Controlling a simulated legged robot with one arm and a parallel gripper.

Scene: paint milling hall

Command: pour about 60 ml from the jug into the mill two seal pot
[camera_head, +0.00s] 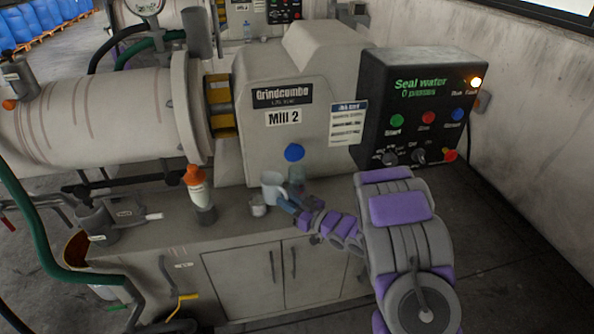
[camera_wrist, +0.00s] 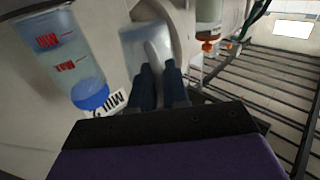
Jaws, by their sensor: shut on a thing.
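The pale jug (camera_head: 272,187) is in my gripper, above the bench and just left of the seal pot. It looks near upright; its contents cannot be made out. My gripper (camera_head: 290,207) is shut on the jug's handle side; in the wrist view my dark fingers (camera_wrist: 160,88) overlap the whitish jug (camera_wrist: 133,42). The mill two seal pot (camera_head: 297,176) is clear, with a blue cap (camera_head: 294,152) at its top. In the wrist view the pot (camera_wrist: 62,60) appears upside down, with red MIN and MAX marks and bluish liquid. Whether the cap is open cannot be told.
An orange-topped bottle (camera_head: 197,188) and a small pale cup (camera_head: 258,205) stand on the bench (camera_head: 165,238). A grey container (camera_head: 95,221) stands at its left end. The Mill 2 housing (camera_head: 290,105) rises behind. The seal water panel (camera_head: 420,105) has a lit amber lamp.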

